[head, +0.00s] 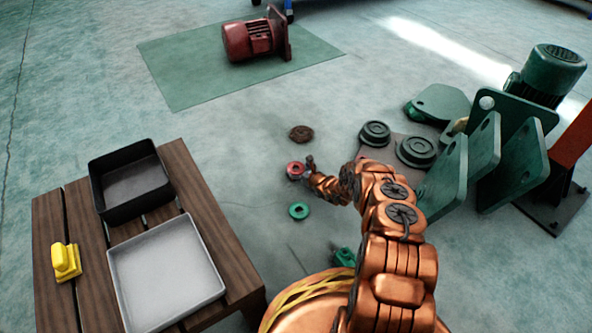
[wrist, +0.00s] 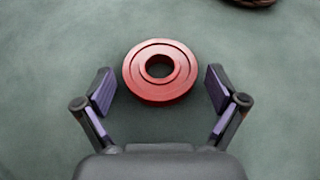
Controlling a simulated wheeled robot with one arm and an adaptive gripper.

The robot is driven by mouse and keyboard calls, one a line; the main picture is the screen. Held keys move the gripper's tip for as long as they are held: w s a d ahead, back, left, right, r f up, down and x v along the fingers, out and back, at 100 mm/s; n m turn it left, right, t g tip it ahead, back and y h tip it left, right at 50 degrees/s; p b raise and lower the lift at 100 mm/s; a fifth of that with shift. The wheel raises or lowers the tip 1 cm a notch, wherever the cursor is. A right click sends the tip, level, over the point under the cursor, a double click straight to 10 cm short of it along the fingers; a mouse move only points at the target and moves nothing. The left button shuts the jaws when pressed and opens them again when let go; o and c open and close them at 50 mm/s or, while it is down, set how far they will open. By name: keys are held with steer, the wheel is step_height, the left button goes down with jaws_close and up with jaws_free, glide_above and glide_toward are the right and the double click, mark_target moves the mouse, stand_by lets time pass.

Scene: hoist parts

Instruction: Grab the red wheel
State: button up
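The red wheel (wrist: 160,89) lies flat on the floor in the wrist view, a round disc with a hole in its middle. My gripper (wrist: 160,90) is open, with one purple-padded finger to the left of the wheel and one to the right. There is a gap between each finger and the wheel's rim. In the head view the red wheel (head: 295,169) is on the floor at the end of my arm, partly covered by my gripper (head: 308,167).
A green ring (head: 299,211) and a brown round part (head: 301,133) lie on the floor nearby. Dark green wheels (head: 416,151) and upright green plates (head: 485,145) stand to the right. A wooden table (head: 226,253) with a black tray (head: 111,211) and grey tray (head: 210,296) is at left.

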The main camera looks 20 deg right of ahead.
steer(key=c, duration=1.3)
steer(key=shift+c, duration=0.2)
